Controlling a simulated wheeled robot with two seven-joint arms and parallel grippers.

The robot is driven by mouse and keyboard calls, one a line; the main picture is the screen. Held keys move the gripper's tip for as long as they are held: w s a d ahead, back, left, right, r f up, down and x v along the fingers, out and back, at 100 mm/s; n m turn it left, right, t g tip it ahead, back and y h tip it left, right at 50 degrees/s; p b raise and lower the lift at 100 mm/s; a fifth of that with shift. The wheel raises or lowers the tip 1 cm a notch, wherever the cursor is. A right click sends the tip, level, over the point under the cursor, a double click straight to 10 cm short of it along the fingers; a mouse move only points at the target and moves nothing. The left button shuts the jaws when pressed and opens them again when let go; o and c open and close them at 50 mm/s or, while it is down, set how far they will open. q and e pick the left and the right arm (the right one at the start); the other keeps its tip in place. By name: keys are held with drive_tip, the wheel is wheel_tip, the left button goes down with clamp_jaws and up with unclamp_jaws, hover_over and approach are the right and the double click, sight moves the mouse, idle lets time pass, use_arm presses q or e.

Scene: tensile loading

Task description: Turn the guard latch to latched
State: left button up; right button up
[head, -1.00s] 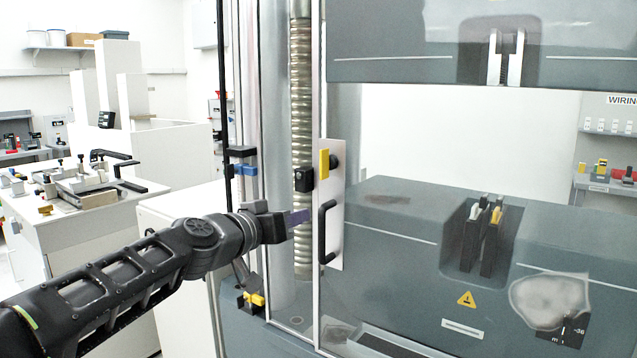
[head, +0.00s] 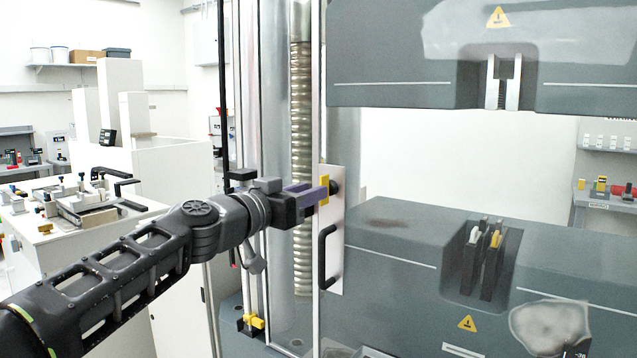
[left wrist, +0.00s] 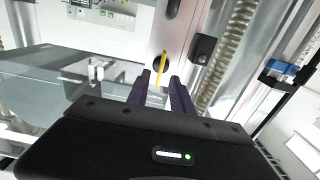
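The guard latch is a small yellow tab (head: 323,182) at the top of a pale plate (head: 334,215) on the machine's guard door, beside a black round knob. In the left wrist view the yellow latch (left wrist: 161,70) looks thin and upright. My left gripper (head: 320,194) is level with the latch, its purple fingers reaching it. In the left wrist view the two fingers (left wrist: 161,80) stand apart, with the latch's edge between their tips and a gap visible; contact cannot be told. My right gripper is not in view.
A black door handle (head: 326,257) sits just below the latch on the same plate. A black block (left wrist: 203,49) is right beside the plate in the left wrist view. Clear guard panels and a ribbed column (head: 302,120) stand behind my gripper. A cluttered bench (head: 65,215) is at the left.

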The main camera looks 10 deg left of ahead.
use_arm(q)
drive_tip(key=shift+p+x, duration=0.6)
drive_tip(key=shift+x, duration=1.3)
clamp_jaws()
